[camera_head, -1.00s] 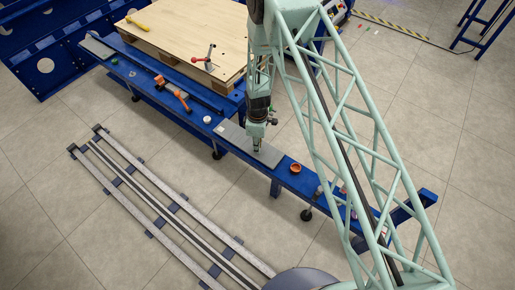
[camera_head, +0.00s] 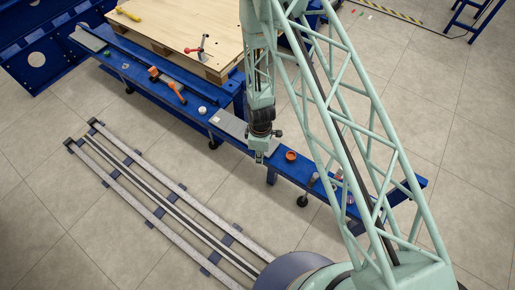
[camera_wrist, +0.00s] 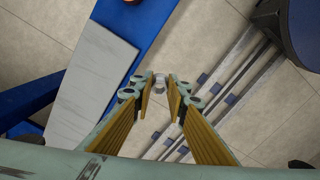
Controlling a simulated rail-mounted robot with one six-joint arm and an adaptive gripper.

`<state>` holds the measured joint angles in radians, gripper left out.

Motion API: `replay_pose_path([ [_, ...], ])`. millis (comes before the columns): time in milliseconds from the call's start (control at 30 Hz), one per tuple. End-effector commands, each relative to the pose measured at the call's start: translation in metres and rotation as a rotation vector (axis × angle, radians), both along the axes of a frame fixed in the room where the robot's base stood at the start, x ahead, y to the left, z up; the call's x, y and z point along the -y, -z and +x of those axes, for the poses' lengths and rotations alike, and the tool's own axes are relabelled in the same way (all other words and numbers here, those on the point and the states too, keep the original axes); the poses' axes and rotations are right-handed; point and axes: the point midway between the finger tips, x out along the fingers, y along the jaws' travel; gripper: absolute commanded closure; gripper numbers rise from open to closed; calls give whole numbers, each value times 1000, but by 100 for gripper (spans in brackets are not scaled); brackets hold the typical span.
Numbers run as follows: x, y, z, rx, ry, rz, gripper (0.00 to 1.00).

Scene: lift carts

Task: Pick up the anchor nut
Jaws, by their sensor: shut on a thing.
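My gripper (camera_wrist: 160,92) is shut on a small grey metal piece, the anchor nut (camera_wrist: 159,82), at the fingertips in the wrist view. Part of the nut is hidden between the fingers. In the wrist view the nut shows against the floor, beside the blue bench, clear of the grey plate (camera_wrist: 92,75). In the head view my gripper (camera_head: 260,159) hangs by the front edge of the bench, near the right end of the grey plate (camera_head: 228,124). The nut is too small to make out there.
The long blue bench (camera_head: 325,182) holds an orange bowl (camera_head: 291,156) right of my gripper, a white round piece (camera_head: 202,110) and an orange-handled tool (camera_head: 177,92). A wooden pallet (camera_head: 175,30) with a red-handled clamp (camera_head: 203,47) stands behind. Floor rails (camera_head: 165,195) lie in front.

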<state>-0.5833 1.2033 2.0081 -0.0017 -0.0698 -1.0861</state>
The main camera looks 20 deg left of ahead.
Motion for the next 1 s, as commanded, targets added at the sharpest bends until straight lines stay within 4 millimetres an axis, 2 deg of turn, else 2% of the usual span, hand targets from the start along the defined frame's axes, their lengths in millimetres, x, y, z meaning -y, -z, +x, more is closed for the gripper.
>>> replay_pose_path([
  [100,6,-1,-11,-1,0,-1,95],
  [300,10,-2,-18,0,0,0,95],
  [1000,10,-2,-19,0,0,0,95],
])
